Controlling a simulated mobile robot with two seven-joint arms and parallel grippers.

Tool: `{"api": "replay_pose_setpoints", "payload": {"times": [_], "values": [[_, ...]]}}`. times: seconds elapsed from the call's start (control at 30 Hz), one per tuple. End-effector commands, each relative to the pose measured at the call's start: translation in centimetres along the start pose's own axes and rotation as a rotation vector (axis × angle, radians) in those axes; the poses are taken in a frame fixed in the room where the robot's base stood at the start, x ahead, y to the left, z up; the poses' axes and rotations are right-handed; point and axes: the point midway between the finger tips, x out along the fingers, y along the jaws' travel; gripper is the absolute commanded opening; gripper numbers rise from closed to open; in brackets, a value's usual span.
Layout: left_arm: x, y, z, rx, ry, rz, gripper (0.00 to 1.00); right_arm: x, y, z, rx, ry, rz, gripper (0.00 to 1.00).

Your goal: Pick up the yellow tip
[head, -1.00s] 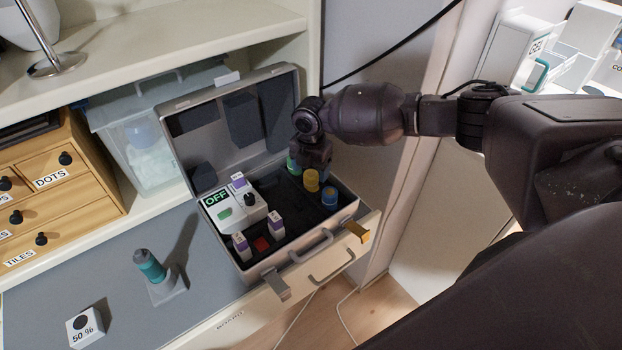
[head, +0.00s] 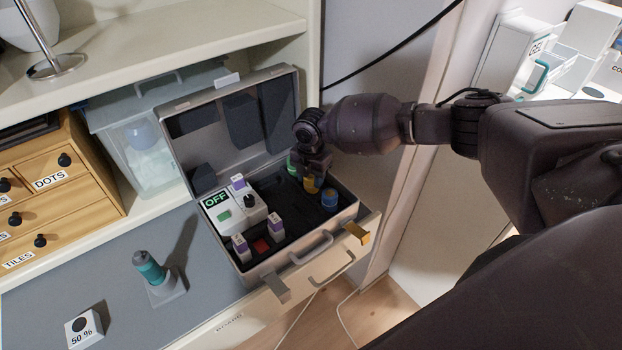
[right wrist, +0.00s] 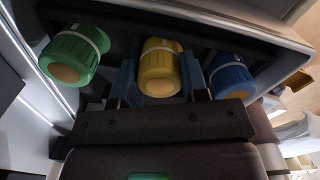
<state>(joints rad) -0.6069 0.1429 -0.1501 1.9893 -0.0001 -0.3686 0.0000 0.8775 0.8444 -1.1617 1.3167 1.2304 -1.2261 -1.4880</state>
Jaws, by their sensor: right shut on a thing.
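The yellow tip (head: 312,184) sits in the open grey case, between a green tip (head: 293,165) and a blue tip (head: 329,198). My right gripper (head: 314,176) reaches down over it and hides part of it. In the right wrist view the yellow tip (right wrist: 160,70) lies between the two blue fingers of the right gripper (right wrist: 157,84), which is shut on it. The green tip (right wrist: 74,56) is to its left and the blue tip (right wrist: 231,76) to its right there. My left gripper is not in view.
The case (head: 262,272) holds a white OFF box (head: 232,212) and several purple-and-white vials. Its raised lid (head: 232,118) stands behind. A teal device (head: 149,267) on a stand and a 50 % block (head: 84,328) are on the grey mat at left.

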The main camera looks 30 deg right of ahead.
Motion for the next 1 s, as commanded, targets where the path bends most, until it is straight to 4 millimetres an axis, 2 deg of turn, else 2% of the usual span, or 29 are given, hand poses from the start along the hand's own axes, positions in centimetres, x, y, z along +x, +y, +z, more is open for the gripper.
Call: {"api": "replay_pose_setpoints", "payload": {"times": [0.17, 0.27, 0.8, 1.0], "values": [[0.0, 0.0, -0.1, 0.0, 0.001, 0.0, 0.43, -0.9, 0.0, 0.1, 0.0, -0.001, 0.001, 0.18], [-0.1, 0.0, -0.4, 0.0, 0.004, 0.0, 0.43, -2.3, 0.1, 0.0, 0.0, 0.0, 0.003, 0.18], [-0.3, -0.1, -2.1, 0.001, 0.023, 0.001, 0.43, -15.3, 0.1, 0.0, -0.001, -0.002, 0.004, 0.18], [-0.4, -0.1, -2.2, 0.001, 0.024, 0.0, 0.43, -18.4, 0.0, 0.0, 0.0, 0.0, 0.002, 0.18]]}}
